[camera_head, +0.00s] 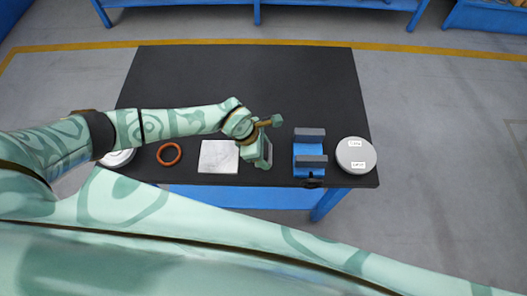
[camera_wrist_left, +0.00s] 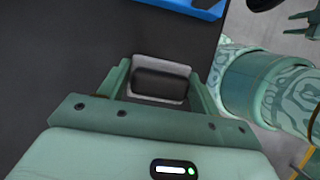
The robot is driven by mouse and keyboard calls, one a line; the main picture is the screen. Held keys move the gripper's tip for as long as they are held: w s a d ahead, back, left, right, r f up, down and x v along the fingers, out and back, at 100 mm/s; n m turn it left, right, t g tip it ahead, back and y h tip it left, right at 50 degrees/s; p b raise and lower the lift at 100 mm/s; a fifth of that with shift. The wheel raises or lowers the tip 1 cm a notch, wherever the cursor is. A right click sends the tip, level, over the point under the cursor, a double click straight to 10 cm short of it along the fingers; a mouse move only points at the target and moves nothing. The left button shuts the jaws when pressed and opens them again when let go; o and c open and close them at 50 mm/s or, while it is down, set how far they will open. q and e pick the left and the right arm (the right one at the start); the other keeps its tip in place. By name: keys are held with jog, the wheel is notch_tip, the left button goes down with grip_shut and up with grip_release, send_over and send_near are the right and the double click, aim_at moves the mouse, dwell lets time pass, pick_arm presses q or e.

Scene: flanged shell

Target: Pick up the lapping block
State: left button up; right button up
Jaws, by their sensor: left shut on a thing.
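My left gripper (camera_head: 258,150) is over the front middle of the dark table, between a white square plate and a blue stand. In the left wrist view, its two green fingers (camera_wrist_left: 160,84) are shut on a small block (camera_wrist_left: 160,69) with a light grey rim and a dark middle, which I take for the lapping block. In the head view only a grey edge of this block shows beside the fingers. I cannot tell its height above the table. A green pronged part (camera_wrist_left: 304,22) at the top right of the left wrist view may be my right gripper; its state is unclear.
The white square plate (camera_head: 218,157) and an orange ring (camera_head: 169,154) lie left of the gripper. The blue stand (camera_head: 309,154) with grey bars and a round grey disc (camera_head: 356,155) stand to the right. The back of the dark table (camera_head: 240,70) is clear.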

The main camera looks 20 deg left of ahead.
aim_at(266, 153)
pick_arm(q)
jog(key=s+d+r+p, duration=0.4)
jog(key=s+d+r, duration=0.2)
jog(key=s+r, duration=0.6)
jog(key=shift+s, duration=0.35)
